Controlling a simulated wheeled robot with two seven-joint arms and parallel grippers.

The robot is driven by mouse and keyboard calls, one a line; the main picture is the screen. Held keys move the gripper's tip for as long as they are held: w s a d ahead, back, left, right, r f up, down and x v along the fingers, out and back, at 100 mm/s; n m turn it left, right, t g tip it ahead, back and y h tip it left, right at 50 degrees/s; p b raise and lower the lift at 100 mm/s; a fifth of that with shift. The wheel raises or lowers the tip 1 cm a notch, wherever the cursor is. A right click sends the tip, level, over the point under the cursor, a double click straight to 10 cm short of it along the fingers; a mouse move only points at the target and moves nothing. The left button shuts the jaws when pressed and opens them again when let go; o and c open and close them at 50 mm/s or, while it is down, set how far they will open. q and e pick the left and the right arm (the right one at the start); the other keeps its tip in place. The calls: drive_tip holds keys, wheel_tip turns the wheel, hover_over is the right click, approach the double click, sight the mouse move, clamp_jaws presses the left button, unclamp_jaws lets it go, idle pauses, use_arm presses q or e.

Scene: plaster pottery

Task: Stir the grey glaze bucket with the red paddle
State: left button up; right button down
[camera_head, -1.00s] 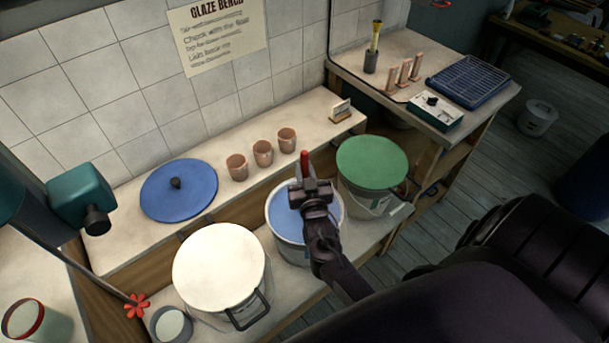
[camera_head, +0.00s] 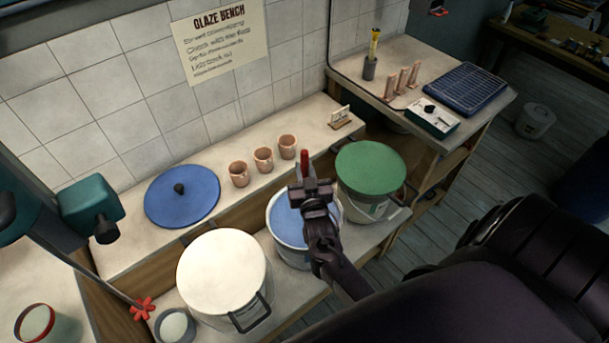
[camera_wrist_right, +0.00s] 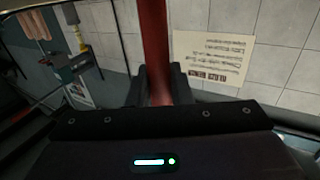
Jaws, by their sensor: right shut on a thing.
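My right gripper (camera_head: 310,188) is shut on the red paddle (camera_head: 305,160), whose red handle end stands up above the jaws. In the right wrist view the red shaft (camera_wrist_right: 155,50) runs between the two fingers (camera_wrist_right: 158,85). The gripper is over the open bucket (camera_head: 275,238), between the other two buckets. The glaze (camera_head: 285,222) in it looks blue rather than grey. My gripper and forearm cover part of the bucket, and the paddle's lower end is hidden, so I cannot tell whether it is in the glaze. My left gripper is not in view.
A white-lidded bucket (camera_head: 220,270) stands left of the open one and a green-lidded bucket (camera_head: 370,168) right. A blue lid (camera_head: 182,200) and several clay cups (camera_head: 263,160) sit on the shelf behind. A teal mixer (camera_head: 90,208) is at the left.

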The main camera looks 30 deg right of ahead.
sight(305, 151)
wheel_tip(305, 151, up, 8)
drive_tip(key=p, duration=0.6)
drive_tip(key=shift+r, duration=1)
